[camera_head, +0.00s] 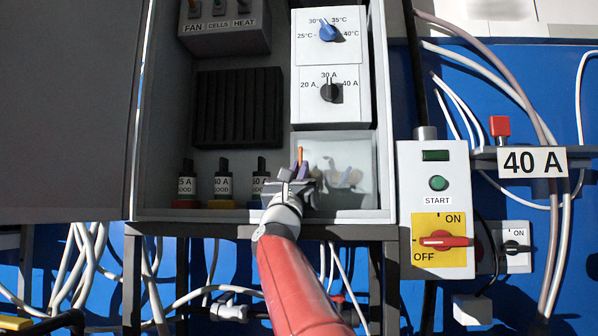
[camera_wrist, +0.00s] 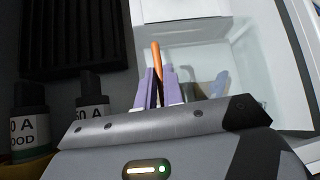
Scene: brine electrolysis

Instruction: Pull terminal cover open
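The terminal cover (camera_head: 350,150) is a clear, pale panel at the lower right of the open cabinet, below the 30 A dial. It looks closed, and blurred terminal shapes show through it. It also shows in the wrist view (camera_wrist: 207,60). A thin orange handle (camera_head: 301,155) stands upright at the cover's left side. My gripper (camera_head: 298,172) is at this handle. In the wrist view its two purple fingers (camera_wrist: 159,88) flank the orange handle (camera_wrist: 156,58) closely, with no clear gap. The handle's lower part is hidden between the fingers.
Several labelled fuses (camera_head: 222,184) stand just left of my gripper. Above the cover is the amp dial (camera_head: 331,92). The cabinet's right wall (camera_head: 382,120) is close to the cover. A START box with a red switch (camera_head: 445,241) is further right. The open cabinet door (camera_head: 70,110) is at left.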

